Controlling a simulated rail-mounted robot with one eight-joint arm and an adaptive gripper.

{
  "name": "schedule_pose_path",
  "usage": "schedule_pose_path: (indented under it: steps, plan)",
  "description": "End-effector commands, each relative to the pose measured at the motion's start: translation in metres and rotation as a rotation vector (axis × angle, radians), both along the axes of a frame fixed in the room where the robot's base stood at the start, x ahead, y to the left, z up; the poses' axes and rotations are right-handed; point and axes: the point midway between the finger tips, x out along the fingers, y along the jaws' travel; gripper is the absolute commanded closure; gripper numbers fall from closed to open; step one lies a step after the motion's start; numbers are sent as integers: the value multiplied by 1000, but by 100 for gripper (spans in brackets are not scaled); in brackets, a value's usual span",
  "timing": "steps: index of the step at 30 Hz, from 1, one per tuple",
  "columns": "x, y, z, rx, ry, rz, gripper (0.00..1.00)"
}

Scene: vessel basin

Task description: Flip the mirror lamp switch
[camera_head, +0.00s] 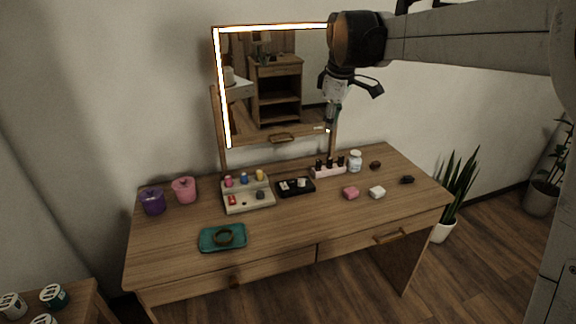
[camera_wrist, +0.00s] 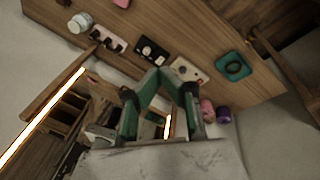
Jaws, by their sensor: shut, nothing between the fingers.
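The mirror (camera_head: 285,90) stands at the back of the wooden dressing table, with a glowing light strip along its top and left edges. A small pale mark, possibly the lamp switch (camera_head: 318,128), shows at the lower right of the mirror frame. My gripper (camera_head: 328,128) is shut and empty, pointing down in front of the mirror's lower right corner, close to that mark. I cannot tell whether it touches. In the wrist view my gripper (camera_wrist: 167,71) has its fingertips together, with a lit strip of the mirror lamp (camera_wrist: 40,118) on the left. The switch is not clear there.
On the dressing table (camera_head: 290,222) stand a beige organiser (camera_head: 249,207), a dark tray (camera_head: 296,194), a pink bottle holder (camera_head: 327,173), a white jar (camera_head: 355,161), purple and pink jars, and a teal tray (camera_head: 208,241). A plant (camera_head: 455,190) stands to the right.

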Motion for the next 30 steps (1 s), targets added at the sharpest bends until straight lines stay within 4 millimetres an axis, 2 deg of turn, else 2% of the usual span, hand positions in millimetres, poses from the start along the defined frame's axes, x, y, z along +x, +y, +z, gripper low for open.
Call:
schedule_pose_path:
  steps: [3, 15, 24, 30]
  plan:
    - [24, 13, -11, -20, 21, 73, 100]
    - [90, 57, -60, -77, 95, 330, 100]
    - [129, 91, -109, -109, 149, 524, 100]
    - [148, 113, -145, -126, 184, 651, 100]
